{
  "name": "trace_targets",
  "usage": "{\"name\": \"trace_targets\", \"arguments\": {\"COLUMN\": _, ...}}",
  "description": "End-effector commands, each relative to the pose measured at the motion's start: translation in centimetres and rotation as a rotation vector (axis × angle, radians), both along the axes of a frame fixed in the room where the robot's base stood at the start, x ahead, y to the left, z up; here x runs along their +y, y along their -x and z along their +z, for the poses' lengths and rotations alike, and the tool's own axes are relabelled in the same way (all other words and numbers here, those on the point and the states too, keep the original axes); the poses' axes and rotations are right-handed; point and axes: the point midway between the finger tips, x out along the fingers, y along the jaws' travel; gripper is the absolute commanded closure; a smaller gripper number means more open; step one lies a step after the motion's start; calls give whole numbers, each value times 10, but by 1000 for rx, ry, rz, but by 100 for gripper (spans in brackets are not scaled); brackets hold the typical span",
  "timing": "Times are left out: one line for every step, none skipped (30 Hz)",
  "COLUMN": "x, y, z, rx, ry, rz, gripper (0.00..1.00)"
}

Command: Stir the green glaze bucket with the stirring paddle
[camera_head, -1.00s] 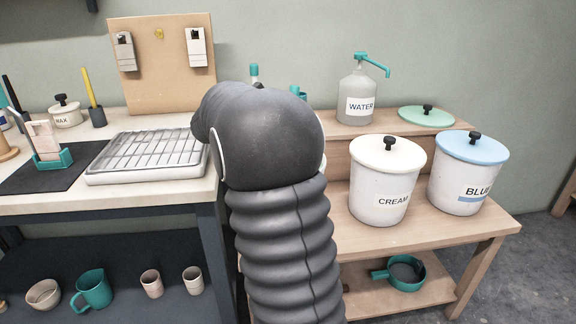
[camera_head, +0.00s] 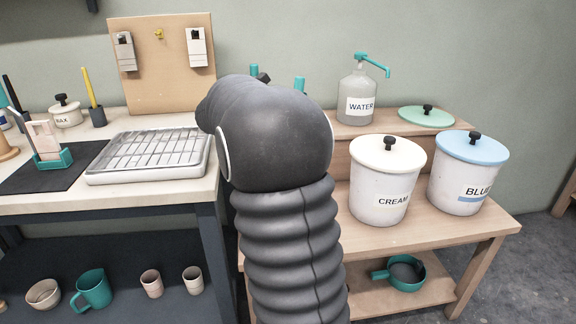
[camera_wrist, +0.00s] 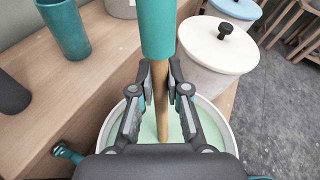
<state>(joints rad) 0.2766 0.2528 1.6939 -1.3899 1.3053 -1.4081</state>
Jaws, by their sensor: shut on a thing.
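The stirring paddle has a teal handle (camera_wrist: 158,28) and a wooden shaft (camera_wrist: 162,118). In the wrist view my gripper (camera_wrist: 160,78) is shut on the shaft just below the teal part. The shaft runs down into the green glaze (camera_wrist: 182,126) in an open white bucket (camera_wrist: 229,142) under my gripper. The paddle's lower end is hidden in the glaze. In the head view my arm hides the bucket and my gripper. A pale green lid (camera_head: 427,117) lies on the raised shelf at the right.
The cream bucket (camera_head: 381,180) and the blue bucket (camera_head: 467,172), both lidded, stand right of my arm; the cream one (camera_wrist: 217,45) is close beside the green bucket. A water bottle (camera_head: 357,98) stands behind. A teal cup (camera_wrist: 66,28) is on the shelf.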

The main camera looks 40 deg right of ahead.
Motion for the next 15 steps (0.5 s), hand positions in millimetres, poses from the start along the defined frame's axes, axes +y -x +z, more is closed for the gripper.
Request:
{"name": "trace_targets", "arguments": {"x": 0, "y": 0, "z": 4, "rx": -1, "ry": 0, "rz": 0, "gripper": 100}}
{"name": "trace_targets", "arguments": {"x": 0, "y": 0, "z": 5, "rx": -1, "ry": 1, "rz": 0, "gripper": 100}}
{"name": "trace_targets", "arguments": {"x": 0, "y": 0, "z": 8, "rx": 0, "ry": 1, "rz": 0, "gripper": 100}}
{"name": "trace_targets", "arguments": {"x": 0, "y": 0, "z": 10, "rx": -1, "ry": 1, "rz": 0, "gripper": 100}}
{"name": "trace_targets", "arguments": {"x": 0, "y": 0, "z": 12, "rx": -2, "ry": 1, "rz": 0, "gripper": 100}}
{"name": "trace_targets", "arguments": {"x": 0, "y": 0, "z": 14, "rx": -2, "ry": 1, "rz": 1, "gripper": 100}}
{"name": "trace_targets", "arguments": {"x": 0, "y": 0, "z": 16, "rx": -2, "ry": 1, "rz": 1, "gripper": 100}}
{"name": "trace_targets", "arguments": {"x": 0, "y": 0, "z": 18, "rx": -2, "ry": 1, "rz": 1, "gripper": 100}}
{"name": "trace_targets", "arguments": {"x": 0, "y": 0, "z": 20, "rx": -1, "ry": 1, "rz": 0, "gripper": 100}}
{"name": "trace_targets", "arguments": {"x": 0, "y": 0, "z": 22, "rx": -1, "ry": 0, "rz": 0, "gripper": 100}}
{"name": "trace_targets", "arguments": {"x": 0, "y": 0, "z": 24, "rx": -2, "ry": 0, "rz": -1, "gripper": 100}}
{"name": "trace_targets", "arguments": {"x": 0, "y": 0, "z": 26, "rx": -2, "ry": 0, "rz": -1, "gripper": 100}}
{"name": "trace_targets", "arguments": {"x": 0, "y": 0, "z": 28, "rx": -2, "ry": 0, "rz": -1, "gripper": 100}}
{"name": "trace_targets", "arguments": {"x": 0, "y": 0, "z": 30, "rx": -2, "ry": 0, "rz": -1, "gripper": 100}}
{"name": "trace_targets", "arguments": {"x": 0, "y": 0, "z": 32, "rx": -2, "ry": 0, "rz": -1, "gripper": 100}}
